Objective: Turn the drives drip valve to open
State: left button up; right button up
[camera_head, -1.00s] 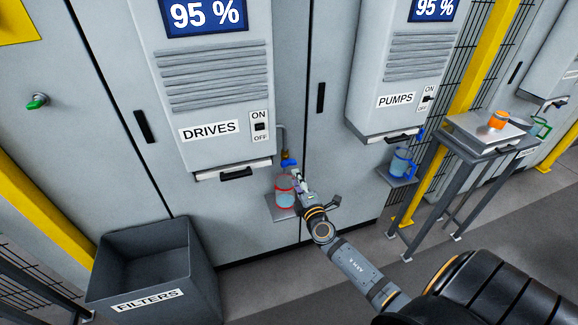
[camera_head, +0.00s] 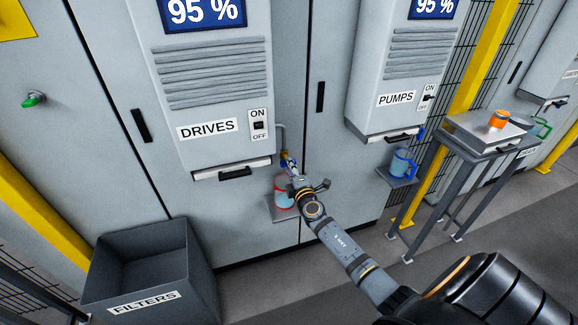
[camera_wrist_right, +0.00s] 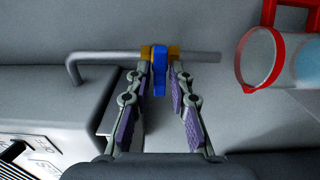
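The drives drip valve sits on a grey pipe beside the DRIVES cabinet. Its brass body (camera_head: 285,156) shows in the head view, with the handle mostly hidden by my gripper. In the right wrist view its blue handle (camera_wrist_right: 160,68) points toward me, square to the pipe (camera_wrist_right: 105,57). My right gripper (camera_wrist_right: 161,72) is partly open, one fingertip on each side of the handle. Narrow gaps seem to remain between fingers and handle. In the head view this gripper (camera_head: 292,168) is at the valve, above the red-rimmed jug (camera_head: 282,191). My left gripper is not in view.
The jug stands on a small shelf (camera_head: 277,213) under the valve; its red rim shows close by in the wrist view (camera_wrist_right: 245,72). The DRIVES unit (camera_head: 215,110) is just left. A FILTERS bin (camera_head: 200,275) stands lower left. A blue jug (camera_head: 401,162) is at the right.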

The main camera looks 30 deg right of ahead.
grip_shut()
